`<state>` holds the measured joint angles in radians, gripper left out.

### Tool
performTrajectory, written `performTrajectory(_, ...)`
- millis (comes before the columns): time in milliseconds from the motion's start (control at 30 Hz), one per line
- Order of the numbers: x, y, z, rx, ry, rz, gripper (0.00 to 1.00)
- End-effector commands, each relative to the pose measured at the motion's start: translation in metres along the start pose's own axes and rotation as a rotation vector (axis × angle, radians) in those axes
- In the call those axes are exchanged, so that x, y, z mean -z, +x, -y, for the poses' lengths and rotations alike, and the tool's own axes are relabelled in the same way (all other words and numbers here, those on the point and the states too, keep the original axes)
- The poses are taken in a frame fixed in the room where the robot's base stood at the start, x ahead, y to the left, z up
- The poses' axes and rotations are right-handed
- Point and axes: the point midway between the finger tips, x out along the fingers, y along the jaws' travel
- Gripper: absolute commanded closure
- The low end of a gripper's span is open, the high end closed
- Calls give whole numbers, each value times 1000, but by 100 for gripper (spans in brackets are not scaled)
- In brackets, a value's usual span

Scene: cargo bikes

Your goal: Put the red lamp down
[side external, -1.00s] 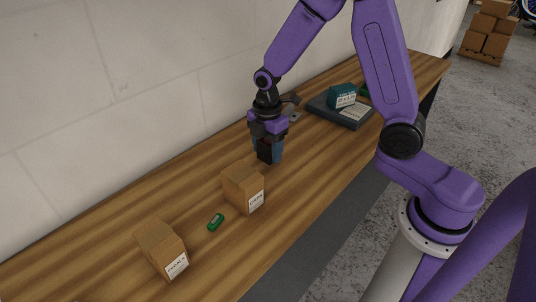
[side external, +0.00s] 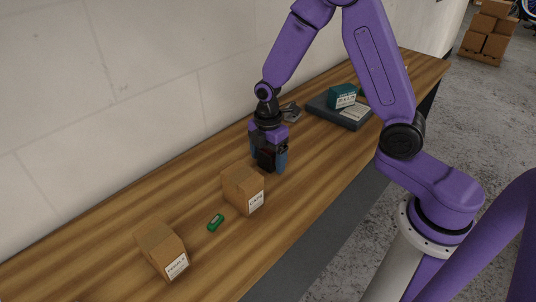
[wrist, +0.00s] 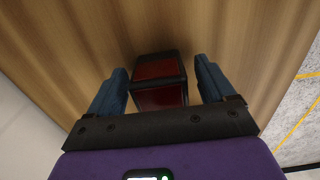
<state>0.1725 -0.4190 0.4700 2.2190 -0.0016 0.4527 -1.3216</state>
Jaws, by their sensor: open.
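The red lamp (wrist: 160,70) is a small box with red faces and a black frame. It is between the two blue fingers of my gripper (wrist: 162,78) in the wrist view, with a gap on each side. My gripper is open around it. In the side view the lamp (side external: 266,157) shows dark red between the fingers of my gripper (side external: 269,162), low over the wooden table (side external: 190,205). It appears to stand on the tabletop, though its base is partly hidden.
A cardboard box (side external: 243,188) stands close in front of my gripper. A small green item (side external: 215,222) and another cardboard box (side external: 163,248) are nearer the camera. Behind are a grey object (side external: 292,111) and a dark flat case (side external: 340,112) with a teal box (side external: 342,96) on it.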

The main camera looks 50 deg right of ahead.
Motion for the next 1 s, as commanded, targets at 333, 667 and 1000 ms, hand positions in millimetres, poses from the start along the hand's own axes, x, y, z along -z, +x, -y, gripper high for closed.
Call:
performTrajectory(333,0,-32,-2,-7,0,-2,17)
performTrajectory(667,0,-94,-1,-7,0,-2,17)
performTrajectory(1000,0,-123,0,-1,0,0,17)
